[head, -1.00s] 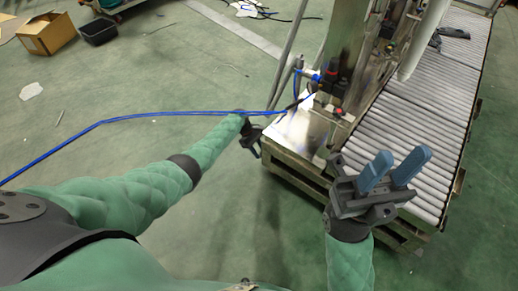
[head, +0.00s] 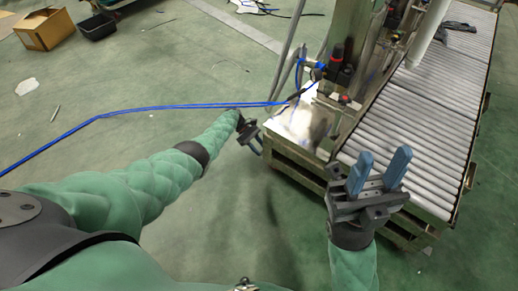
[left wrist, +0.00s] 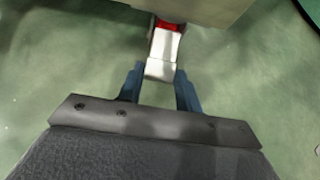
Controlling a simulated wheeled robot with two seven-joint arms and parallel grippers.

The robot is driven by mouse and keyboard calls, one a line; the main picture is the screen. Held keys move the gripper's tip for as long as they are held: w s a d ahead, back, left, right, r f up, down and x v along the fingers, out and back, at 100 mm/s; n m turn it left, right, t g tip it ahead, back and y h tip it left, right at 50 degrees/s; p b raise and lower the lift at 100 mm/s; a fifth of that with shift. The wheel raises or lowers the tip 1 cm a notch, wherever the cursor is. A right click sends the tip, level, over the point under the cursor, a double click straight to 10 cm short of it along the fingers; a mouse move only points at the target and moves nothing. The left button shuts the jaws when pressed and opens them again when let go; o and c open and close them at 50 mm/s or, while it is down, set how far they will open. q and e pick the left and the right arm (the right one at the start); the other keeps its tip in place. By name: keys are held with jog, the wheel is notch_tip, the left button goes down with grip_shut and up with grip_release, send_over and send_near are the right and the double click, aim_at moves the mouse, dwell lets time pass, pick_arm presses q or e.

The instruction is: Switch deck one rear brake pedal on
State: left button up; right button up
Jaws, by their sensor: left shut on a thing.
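A small silver-white part with a red end (left wrist: 164,45) shows at the top middle of the left wrist view, below a pale edge. It looks like a brake pedal, but I cannot tell which one. My left gripper (left wrist: 159,72) is shut on its silver end, one blue finger on each side. In the head view the left gripper (head: 256,146) is low beside the left edge of the roller deck's frame, and the pedal is hidden there. My right gripper (head: 379,162) is raised in front of the deck, its two blue fingers apart with nothing between them.
The roller conveyor deck (head: 420,125) fills the right side, with a post and fittings (head: 340,70) at its left. A blue hose (head: 150,106) runs across the floor to them. A cardboard box (head: 44,29) and a black bin (head: 97,26) lie far left.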

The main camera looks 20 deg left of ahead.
pick_arm(q)
jog(key=o, duration=1)
jog(key=shift+p+v, duration=0.45)
jog(key=shift+v, duration=3.4)
